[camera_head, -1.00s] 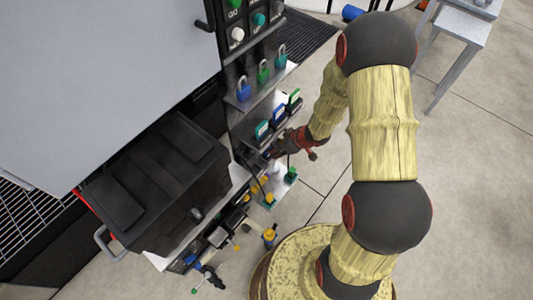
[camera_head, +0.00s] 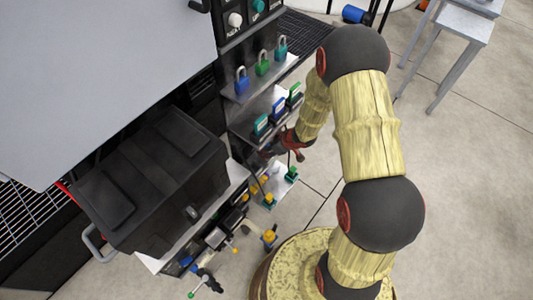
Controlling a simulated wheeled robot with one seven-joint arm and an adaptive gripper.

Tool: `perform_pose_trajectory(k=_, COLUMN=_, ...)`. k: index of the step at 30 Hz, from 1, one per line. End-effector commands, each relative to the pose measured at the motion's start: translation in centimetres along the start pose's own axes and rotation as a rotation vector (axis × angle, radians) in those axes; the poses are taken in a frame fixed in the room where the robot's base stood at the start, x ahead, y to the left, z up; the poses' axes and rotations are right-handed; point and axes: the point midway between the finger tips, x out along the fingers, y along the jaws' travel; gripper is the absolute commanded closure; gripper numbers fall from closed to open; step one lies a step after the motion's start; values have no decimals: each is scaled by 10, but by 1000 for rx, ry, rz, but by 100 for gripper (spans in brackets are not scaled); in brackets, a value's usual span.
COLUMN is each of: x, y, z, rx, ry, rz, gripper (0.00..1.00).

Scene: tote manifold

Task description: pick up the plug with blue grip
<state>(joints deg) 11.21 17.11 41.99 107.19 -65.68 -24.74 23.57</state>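My gripper (camera_head: 284,150) is at the end of my arm, beside the middle shelf of the manifold rack, above the lower shelf with small yellow and green fittings. It is small and dark here, and I cannot tell whether its fingers are open or holding anything. A small part with a blue piece (camera_head: 188,261) shows at the bottom of the rack, well below and left of my gripper; I cannot tell whether it is the plug with blue grip. No other likely plug is clear, and the area behind my gripper is partly hidden.
Colored tags (camera_head: 278,110) stand on the shelf below. A black lidded tote (camera_head: 150,185) is left of the rack. Open floor (camera_head: 470,190) lies to the right.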

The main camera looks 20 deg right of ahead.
Motion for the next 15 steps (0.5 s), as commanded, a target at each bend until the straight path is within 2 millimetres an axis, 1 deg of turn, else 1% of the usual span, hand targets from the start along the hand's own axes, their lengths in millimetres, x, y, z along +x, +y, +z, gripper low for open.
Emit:
perform_pose_trajectory(k=2, x=-1, y=0, z=0, rx=0, ry=0, rz=0, gripper=60)
perform_pose_trajectory(k=15, x=-1, y=0, z=0, rx=-1, ry=0, rz=0, gripper=85)
